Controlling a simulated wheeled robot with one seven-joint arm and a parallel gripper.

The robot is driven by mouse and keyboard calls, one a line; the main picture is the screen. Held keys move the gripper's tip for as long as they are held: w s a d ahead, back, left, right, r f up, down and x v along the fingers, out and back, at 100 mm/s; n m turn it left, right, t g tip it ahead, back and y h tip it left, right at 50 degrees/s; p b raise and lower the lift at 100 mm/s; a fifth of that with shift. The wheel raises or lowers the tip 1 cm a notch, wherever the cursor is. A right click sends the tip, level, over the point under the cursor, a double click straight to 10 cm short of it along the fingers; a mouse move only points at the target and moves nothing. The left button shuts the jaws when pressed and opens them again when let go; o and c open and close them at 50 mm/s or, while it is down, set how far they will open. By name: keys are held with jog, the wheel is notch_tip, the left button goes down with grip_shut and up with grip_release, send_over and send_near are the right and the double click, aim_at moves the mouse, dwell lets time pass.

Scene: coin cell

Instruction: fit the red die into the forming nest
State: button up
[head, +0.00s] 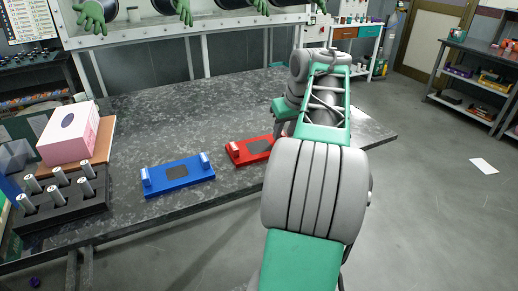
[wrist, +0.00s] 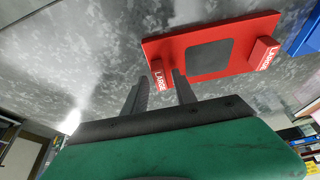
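The red die (head: 250,150) lies flat on the dark stone-look table, partly hidden behind my arm in the head view. It is a red plate with a dark square in its middle and raised end blocks marked LARGE, clear in the wrist view (wrist: 254,63). My gripper (wrist: 161,74) is at one end of it, the fingers apart with that end's block appearing between them. A narrow gap shows beside the left finger; contact on the right is unclear. The arm hides the fingers in the head view. I cannot make out the forming nest.
A similar blue plate (head: 178,184) lies left of the red die. Further left are a black rack (head: 60,212) with several metal cylinders and a pink tissue box (head: 68,133) on a brown board. The table behind the plates is clear.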

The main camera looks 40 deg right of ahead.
grip_shut()
dwell(1.1)
